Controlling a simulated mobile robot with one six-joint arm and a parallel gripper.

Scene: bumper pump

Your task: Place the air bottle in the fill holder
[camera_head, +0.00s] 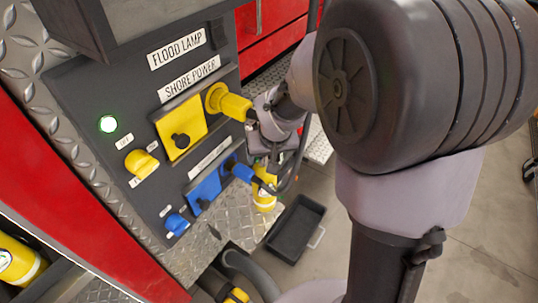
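A yellow bottle (265,197) with a pale band shows just below my gripper (268,160), beyond the blue plug. Part of it is hidden, and I cannot tell whether the gripper holds it or it stands behind. The gripper is small, dark and partly covered by the yellow plug and cables, so its fingers are not clear. Another yellow bottle (18,262) with a pale band lies in a compartment at the lower left, cut by the picture edge. I cannot clearly make out the fill holder.
A dark panel carries a yellow shore power plug (228,103), a blue plug (238,170) and a lit green lamp (108,124). A black open tray (296,228) sits at lower middle. A yellow object (237,296) shows at the bottom edge.

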